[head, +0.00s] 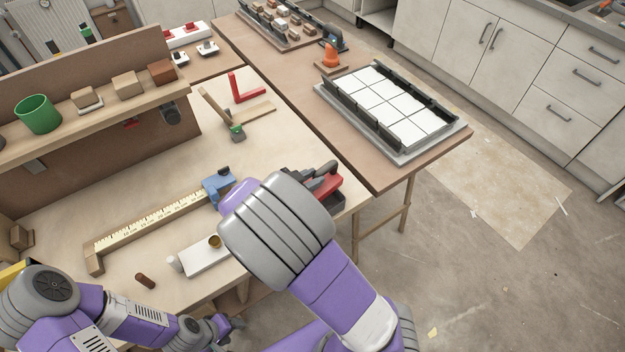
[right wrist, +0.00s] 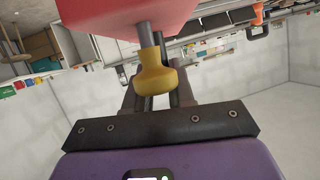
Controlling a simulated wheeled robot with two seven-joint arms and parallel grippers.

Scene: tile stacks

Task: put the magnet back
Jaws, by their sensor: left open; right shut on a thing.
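The thing I take for the magnet is a red block (right wrist: 125,15) with a grey stem and a yellow knob (right wrist: 153,78), in the right wrist view. My right gripper (right wrist: 153,95) is shut on the yellow knob, with the red block beyond the fingertips. In the head view a red part (head: 328,188) shows beside dark gripper parts just past my right arm, near the bench's right edge. My arm hides most of the grip there. My left gripper (head: 225,325) is low at the front edge of the bench, open and apart from the bench things.
A ruler (head: 150,222) with a blue slider (head: 218,185) lies on the bench. A white block (head: 205,258) with a brass cup and a brown peg (head: 145,281) are in front. A tray of white tiles (head: 352,108) stands on the brown table. A shelf (head: 95,118) holds a green cup (head: 38,114).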

